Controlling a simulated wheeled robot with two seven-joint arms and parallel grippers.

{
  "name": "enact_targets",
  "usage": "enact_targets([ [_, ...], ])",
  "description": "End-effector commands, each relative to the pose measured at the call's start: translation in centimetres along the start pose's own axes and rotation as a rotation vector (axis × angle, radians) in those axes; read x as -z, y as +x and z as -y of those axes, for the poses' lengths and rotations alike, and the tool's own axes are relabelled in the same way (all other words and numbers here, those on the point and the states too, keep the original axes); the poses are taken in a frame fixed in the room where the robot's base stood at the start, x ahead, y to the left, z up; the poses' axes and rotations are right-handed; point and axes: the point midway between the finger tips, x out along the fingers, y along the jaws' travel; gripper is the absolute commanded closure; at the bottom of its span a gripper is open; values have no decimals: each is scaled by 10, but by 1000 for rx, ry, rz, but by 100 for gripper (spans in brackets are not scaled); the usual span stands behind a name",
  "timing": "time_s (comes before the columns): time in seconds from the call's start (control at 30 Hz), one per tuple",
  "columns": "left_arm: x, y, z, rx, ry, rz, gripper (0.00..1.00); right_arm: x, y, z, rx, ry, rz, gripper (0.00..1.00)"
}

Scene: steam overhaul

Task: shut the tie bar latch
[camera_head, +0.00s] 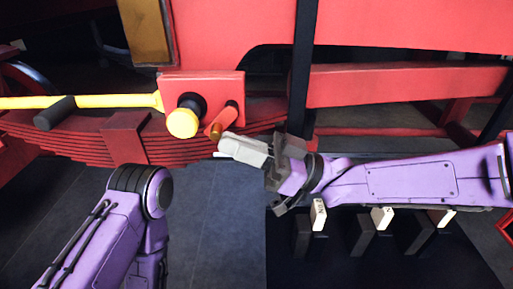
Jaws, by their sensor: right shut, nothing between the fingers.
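A yellow bar (115,100) with a black grip (55,113) runs in from the left to a red block (215,85). On the block's face are a black round boss with a yellow knob (183,123) and a short red lever with an orange tip (222,122). I take these for the tie bar and its latch, but cannot tell which part is the latch. My right gripper (222,148) is shut and empty, its fingertips pointing left just below the lever tip. I cannot tell whether they touch it. My left arm shows at lower left; its gripper is out of view.
A stack of dark red leaf springs (75,138) lies behind and below the bar. A black upright post (303,70) stands right of the block. Below my right forearm is a dark rack with several white-tagged slots (319,214). The grey floor (215,225) between my arms is clear.

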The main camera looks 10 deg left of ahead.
Motion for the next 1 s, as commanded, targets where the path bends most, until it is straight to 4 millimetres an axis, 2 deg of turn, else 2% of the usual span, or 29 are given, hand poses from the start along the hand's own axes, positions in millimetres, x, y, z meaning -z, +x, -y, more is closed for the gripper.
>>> enact_targets([
  [0.73, -2, 5, 0, 0, 0, 0, 36, 0, 2, 0, 0, -1, 2, 100],
  [0.83, -4, 10, -1, 0, 0, 0, 36, 8, 6, 0, 2, -4, 1, 100],
  [0.93, -7, 16, -2, 0, 0, 0, 36, 26, 13, 0, 2, -8, 0, 100],
  [1.0, -7, 17, -2, 0, 0, 0, 36, 41, 19, 13, 3, -6, -1, 100],
])
